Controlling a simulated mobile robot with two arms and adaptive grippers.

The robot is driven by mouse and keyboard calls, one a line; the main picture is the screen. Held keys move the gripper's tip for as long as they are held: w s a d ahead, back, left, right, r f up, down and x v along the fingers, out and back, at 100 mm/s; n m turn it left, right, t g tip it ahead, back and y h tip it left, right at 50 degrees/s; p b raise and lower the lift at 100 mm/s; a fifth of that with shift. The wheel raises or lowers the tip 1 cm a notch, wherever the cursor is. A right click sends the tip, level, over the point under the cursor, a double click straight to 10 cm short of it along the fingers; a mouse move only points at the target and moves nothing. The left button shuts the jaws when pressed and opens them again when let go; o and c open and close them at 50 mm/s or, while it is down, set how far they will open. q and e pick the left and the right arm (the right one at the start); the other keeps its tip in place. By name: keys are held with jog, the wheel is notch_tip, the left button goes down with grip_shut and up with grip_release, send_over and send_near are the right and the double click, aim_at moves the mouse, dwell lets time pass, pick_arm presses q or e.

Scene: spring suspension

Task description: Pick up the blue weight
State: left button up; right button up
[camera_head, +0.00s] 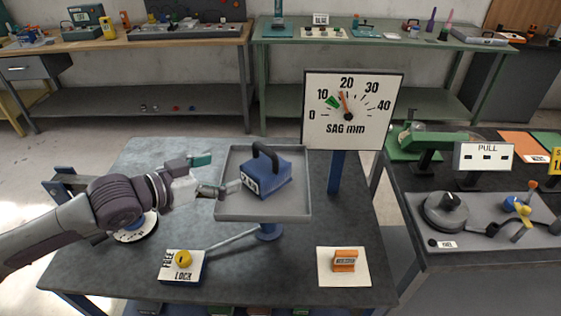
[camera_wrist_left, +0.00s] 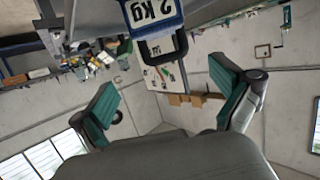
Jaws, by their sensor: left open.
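The blue weight (camera_head: 268,180) with a black handle sits on the grey square tray (camera_head: 226,207), which stands on a blue post. My left gripper (camera_head: 211,176) is open at the tray's left edge, to the left of the weight and apart from it. In the left wrist view, the weight (camera_wrist_left: 152,14) shows its "2 kg" label at the top, with its handle below it. The spread teal fingers of my left gripper (camera_wrist_left: 170,98) have nothing between them that they touch. My right gripper is not in view.
The sag gauge (camera_head: 352,112) stands behind the tray's right side, its orange needle a little under 20. A free/lock switch (camera_head: 183,258) with a yellow knob and an orange block (camera_head: 344,262) on a white plate are at the table's front. A bench with a "PULL" device (camera_head: 484,157) stands right.

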aim_at(266, 152)
pick_arm(q)
jog(key=x, duration=0.2)
jog(key=p+x, duration=0.1)
jog(key=x, duration=0.2)
jog(key=p+x, duration=0.1)
jog(key=x, duration=0.1)
jog(key=shift+w+d+r, duration=0.15)
jog(key=shift+w+d, duration=0.05)
jog(key=shift+w, duration=0.3)
jog(key=shift+w+d+p, duration=0.35)
jog(key=shift+w+d, duration=0.05)
jog(key=shift+d, duration=0.05)
jog(key=p+x, duration=0.1)
jog(key=x, duration=0.2)
jog(key=shift+w, duration=0.15)
jog(key=shift+w+d+f, duration=0.3)
jog(key=shift+f, duration=0.05)
jog(key=shift+s+a, duration=0.15)
jog(key=c, duration=1.4)
jog(key=shift+r, duration=0.55)
jog(key=shift+c, duration=0.5)
jog(key=shift+w+f, duration=0.1)
jog(key=shift+w, duration=0.15)
